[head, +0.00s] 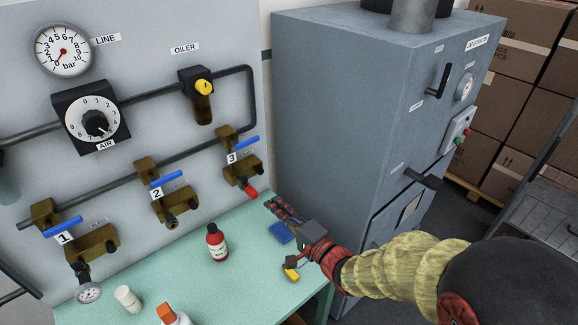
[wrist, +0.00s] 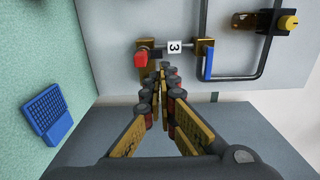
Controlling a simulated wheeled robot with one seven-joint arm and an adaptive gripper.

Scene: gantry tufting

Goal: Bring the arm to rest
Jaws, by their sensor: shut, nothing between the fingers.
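My gripper (head: 275,204) reaches in from the right over the right end of the green bench (head: 190,262) in the head view. In the wrist view its fingers (wrist: 163,100) are together with nothing between them. They point toward valve 3 (head: 238,168), which has a blue lever (wrist: 208,60) and a red end piece (wrist: 141,60). The fingertips look apart from the valve, though the exact gap is hard to tell. My arm, in a yellowish sleeve, stretches back to the lower right.
A blue tray-like item (head: 283,233) lies below my gripper. A grey cabinet (head: 340,110) stands close behind my arm. Stacked boxes (head: 520,60) are at right.

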